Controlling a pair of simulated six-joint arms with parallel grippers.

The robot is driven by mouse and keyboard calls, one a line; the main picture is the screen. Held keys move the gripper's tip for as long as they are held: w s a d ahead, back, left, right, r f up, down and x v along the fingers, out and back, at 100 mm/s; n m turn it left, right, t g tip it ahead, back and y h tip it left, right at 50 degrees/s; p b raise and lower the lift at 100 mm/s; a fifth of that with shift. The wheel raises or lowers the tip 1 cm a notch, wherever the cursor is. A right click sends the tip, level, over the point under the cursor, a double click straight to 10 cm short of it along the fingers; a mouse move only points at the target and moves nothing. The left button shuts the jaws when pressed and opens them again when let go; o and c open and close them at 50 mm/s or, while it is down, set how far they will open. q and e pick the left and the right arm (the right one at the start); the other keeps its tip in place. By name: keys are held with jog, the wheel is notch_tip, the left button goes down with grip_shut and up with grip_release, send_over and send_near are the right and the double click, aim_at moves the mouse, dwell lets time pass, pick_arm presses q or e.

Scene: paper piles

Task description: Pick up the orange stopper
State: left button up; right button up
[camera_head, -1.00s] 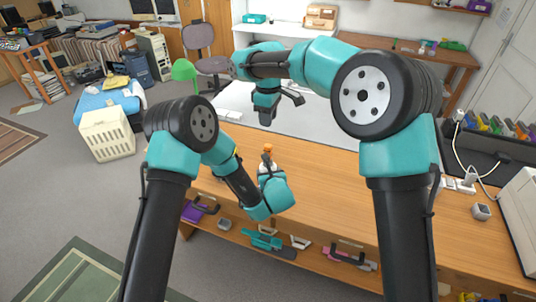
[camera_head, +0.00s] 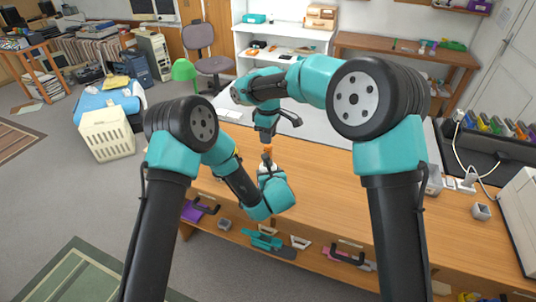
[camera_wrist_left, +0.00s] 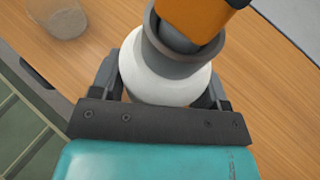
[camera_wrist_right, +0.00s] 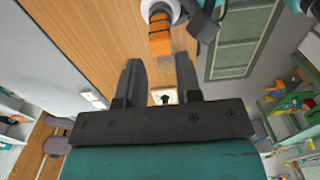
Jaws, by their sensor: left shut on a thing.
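A white bottle (camera_wrist_left: 160,85) with a grey neck carries the orange stopper (camera_head: 267,149) in its top. My left gripper (camera_head: 267,166) is shut around the bottle's body. The stopper shows at the top of the left wrist view (camera_wrist_left: 195,14), partly cut off. My right gripper (camera_head: 266,138) is just above the stopper. In the right wrist view its fingers (camera_wrist_right: 160,66) are apart with nothing between them, and the stopper (camera_wrist_right: 160,42) lies just beyond the fingertips, roughly in line with the gap.
A clear cup (camera_wrist_left: 63,18) stands on the wooden desk (camera_head: 330,190) near the bottle. A small grey box (camera_head: 481,211) and a white machine (camera_head: 522,215) are at the desk's right end. The desk's middle is largely clear.

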aim_at(268, 146)
jog(key=shift+f, duration=2.55)
jog(key=shift+c, duration=0.4)
jog(key=c, duration=0.5)
